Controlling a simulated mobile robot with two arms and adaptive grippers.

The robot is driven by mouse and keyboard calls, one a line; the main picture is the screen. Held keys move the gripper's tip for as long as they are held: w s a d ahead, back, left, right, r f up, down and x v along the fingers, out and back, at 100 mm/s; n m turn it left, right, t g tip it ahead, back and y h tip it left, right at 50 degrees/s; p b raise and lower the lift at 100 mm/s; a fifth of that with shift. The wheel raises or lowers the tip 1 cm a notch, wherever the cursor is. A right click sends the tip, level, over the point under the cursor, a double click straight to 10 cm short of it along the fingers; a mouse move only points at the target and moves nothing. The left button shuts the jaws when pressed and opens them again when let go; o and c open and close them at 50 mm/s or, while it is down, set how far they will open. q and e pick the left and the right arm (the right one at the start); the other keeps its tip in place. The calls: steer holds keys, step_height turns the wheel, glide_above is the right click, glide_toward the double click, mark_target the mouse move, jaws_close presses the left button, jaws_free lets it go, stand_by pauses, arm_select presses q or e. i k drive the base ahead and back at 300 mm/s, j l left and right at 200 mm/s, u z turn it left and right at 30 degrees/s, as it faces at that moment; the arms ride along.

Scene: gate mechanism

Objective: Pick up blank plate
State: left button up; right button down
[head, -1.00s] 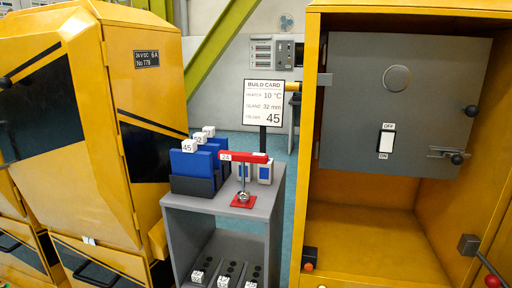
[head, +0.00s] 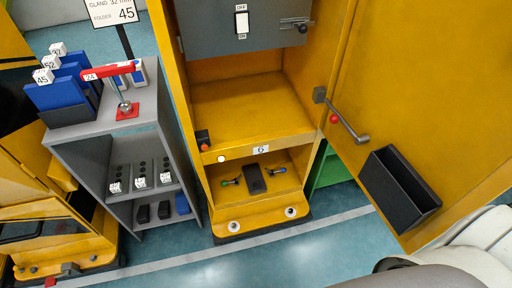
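A dark plain plate (head: 255,179) with no visible holes lies in the lower recess of the yellow cabinet, under the number 6 label. It looks like the blank plate. Dark plates with holes and white tags (head: 139,177) stand in a row on the grey shelf unit's middle shelf. Neither of my grippers is in view.
The cabinet door (head: 425,90) hangs open on the right, with a dark pocket (head: 399,190) and a handle (head: 342,118). The grey shelf unit (head: 130,112) holds blue folders (head: 57,93) and a red clamp-like tool (head: 112,71). Floor in front is clear.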

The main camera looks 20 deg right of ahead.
mark_target(254, 180)
steer(key=z, duration=0.65)
